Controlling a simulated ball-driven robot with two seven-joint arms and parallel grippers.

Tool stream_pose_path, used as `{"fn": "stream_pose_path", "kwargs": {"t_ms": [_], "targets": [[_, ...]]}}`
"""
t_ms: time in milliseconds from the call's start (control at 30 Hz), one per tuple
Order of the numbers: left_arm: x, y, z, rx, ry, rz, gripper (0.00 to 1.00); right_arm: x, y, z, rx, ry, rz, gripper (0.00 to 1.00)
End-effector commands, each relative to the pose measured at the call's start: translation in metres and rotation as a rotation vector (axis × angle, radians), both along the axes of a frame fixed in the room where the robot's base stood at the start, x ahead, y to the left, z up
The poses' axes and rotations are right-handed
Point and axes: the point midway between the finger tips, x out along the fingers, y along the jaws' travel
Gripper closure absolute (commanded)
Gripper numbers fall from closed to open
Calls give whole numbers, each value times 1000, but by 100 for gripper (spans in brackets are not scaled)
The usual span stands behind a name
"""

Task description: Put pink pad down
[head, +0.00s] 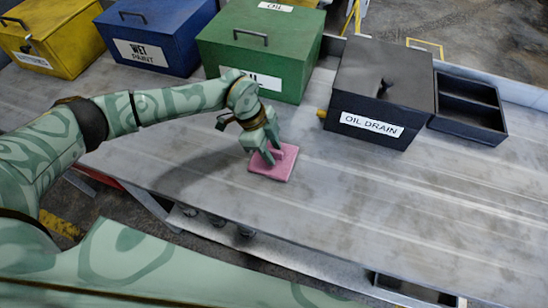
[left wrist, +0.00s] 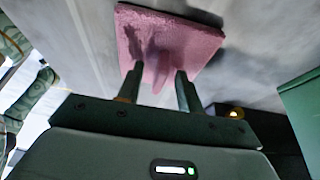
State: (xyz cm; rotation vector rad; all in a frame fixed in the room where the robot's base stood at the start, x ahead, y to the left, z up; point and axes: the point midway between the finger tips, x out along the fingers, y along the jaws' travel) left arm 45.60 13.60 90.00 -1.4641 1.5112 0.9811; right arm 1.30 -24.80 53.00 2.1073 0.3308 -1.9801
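The pink pad (head: 283,171) is a flat square with a raised pink grip, and it appears to lie flat on the metal table near its front edge. My left gripper (head: 271,155) points down over the pad, its fingers on either side of the grip. In the left wrist view the pad (left wrist: 185,38) is beyond the fingertips. The left gripper (left wrist: 159,75) has its fingers apart there, with the grip between them and small gaps seen beside it. My right gripper is not in view.
Along the back stand a yellow bin (head: 62,42), a blue wet paint bin (head: 165,28), a green oil bin (head: 275,60) and a black oil drain box (head: 375,85). A black open tray (head: 468,112) is at the right. The metal table (head: 400,190) is clear right of the pad.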

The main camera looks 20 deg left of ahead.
Motion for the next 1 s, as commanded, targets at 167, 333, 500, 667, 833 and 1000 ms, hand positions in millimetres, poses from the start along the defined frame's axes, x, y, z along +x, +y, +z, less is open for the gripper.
{"fn": "stream_pose_path", "kwargs": {"t_ms": [167,333,500,667,833,1000], "targets": [[0,0,1,0,-1,-1,66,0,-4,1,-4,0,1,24],[0,0,1,0,-1,-1,100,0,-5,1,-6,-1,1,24],[0,0,1,0,-1,-1,100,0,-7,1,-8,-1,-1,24],[0,0,4,0,-1,-1,100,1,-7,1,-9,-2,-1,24],[1,0,20,-1,-4,-2,100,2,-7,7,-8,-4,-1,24],[-8,-12,53,-4,-4,-7,100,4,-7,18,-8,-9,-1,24]]}}
